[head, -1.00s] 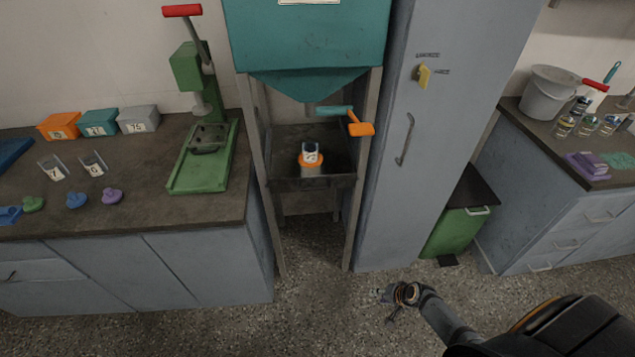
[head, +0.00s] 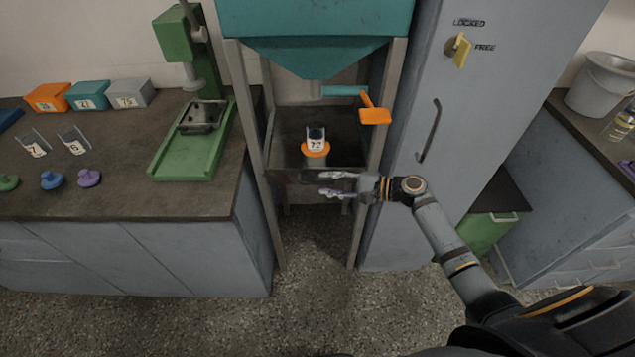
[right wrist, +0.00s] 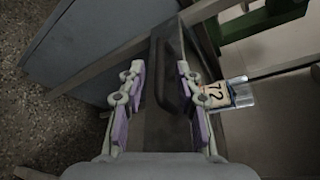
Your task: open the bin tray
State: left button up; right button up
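The bin tray (head: 285,177) is a dark open tray under the teal hopper, within a grey frame. A clear scoop marked 72 (head: 316,140) stands in an orange ring inside the tray's area. My right gripper (head: 326,184) is at the tray's front, its fingers spread and pointing left. In the right wrist view, a dark bar handle (right wrist: 168,75) on the tray front lies between the open fingers (right wrist: 162,95). I cannot tell whether they touch it. The scoop's 72 label (right wrist: 215,95) shows beyond the right finger. My left gripper is not in view.
An orange-handled lever (head: 375,116) sticks out under the hopper (head: 315,50). A grey cabinet (head: 410,190) stands right of the frame, with a yellow latch (head: 461,50). A counter (head: 110,200) with a green press (head: 185,165) is left. The floor in front is clear.

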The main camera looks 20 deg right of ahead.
aim_at(322, 183)
jog(key=shift+x, duration=2)
jog(key=shift+c, duration=0.3)
grip_shut()
